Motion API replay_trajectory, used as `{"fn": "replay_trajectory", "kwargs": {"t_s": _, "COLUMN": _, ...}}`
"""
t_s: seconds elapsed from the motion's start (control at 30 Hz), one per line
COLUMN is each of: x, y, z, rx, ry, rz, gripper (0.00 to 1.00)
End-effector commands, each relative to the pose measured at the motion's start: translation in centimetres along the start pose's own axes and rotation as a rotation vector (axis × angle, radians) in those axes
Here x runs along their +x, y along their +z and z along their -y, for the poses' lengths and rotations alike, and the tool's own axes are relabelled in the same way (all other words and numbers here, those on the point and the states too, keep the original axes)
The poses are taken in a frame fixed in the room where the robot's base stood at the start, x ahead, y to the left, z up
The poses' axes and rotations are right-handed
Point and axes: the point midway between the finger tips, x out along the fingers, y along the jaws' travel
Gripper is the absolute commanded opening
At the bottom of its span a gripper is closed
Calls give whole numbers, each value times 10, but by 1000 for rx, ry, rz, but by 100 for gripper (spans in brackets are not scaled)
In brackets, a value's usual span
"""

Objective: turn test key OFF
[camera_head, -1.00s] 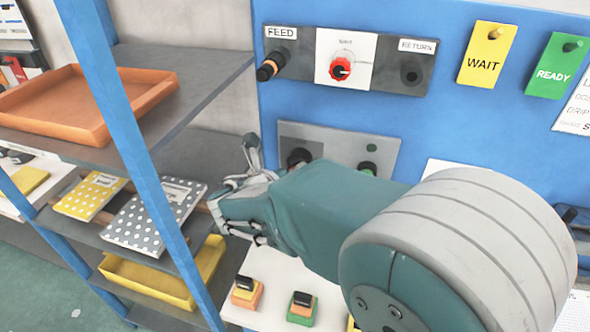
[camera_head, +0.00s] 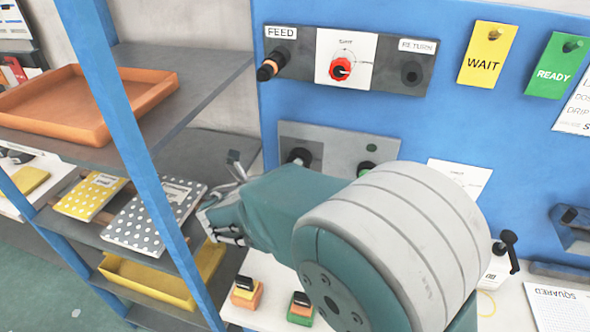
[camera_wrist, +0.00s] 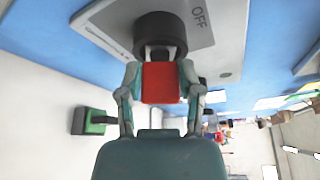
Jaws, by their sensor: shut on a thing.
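In the wrist view, my gripper (camera_wrist: 160,85) has its two fingers on either side of a red block-like piece (camera_wrist: 160,84), probably the grip of the test key, and is shut on it. A round black fitting (camera_wrist: 160,28) on a grey panel (camera_wrist: 222,40) lies just beyond the red piece. "OFF" is printed beside the fitting. I cannot tell how far the red piece sits in the fitting. In the head view, my gripper (camera_head: 222,215) shows left of my green arm; its grip is hidden. The grey lower panel (camera_head: 340,145) there carries two dark round fittings.
Above is the FEED/RETURN panel (camera_head: 395,50) with a red knob (camera_head: 341,68). Close on the left stands a shelf with a blue post (camera_head: 150,190), an orange tray (camera_head: 150,95) and dotted boxes. Stamp-like blocks (camera_head: 247,293) stand on the white surface below.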

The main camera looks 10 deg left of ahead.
Motion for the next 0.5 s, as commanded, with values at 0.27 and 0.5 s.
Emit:
{"fn": "replay_trajectory", "kwargs": {"t_s": 0.27, "x": 0, "y": 2, "z": -2, "rx": -136, "ry": -56, "rz": 7, "gripper": 0}}
{"fn": "replay_trajectory", "kwargs": {"t_s": 0.5, "x": 0, "y": 2, "z": -2, "rx": -245, "ry": -102, "rz": 7, "gripper": 0}}
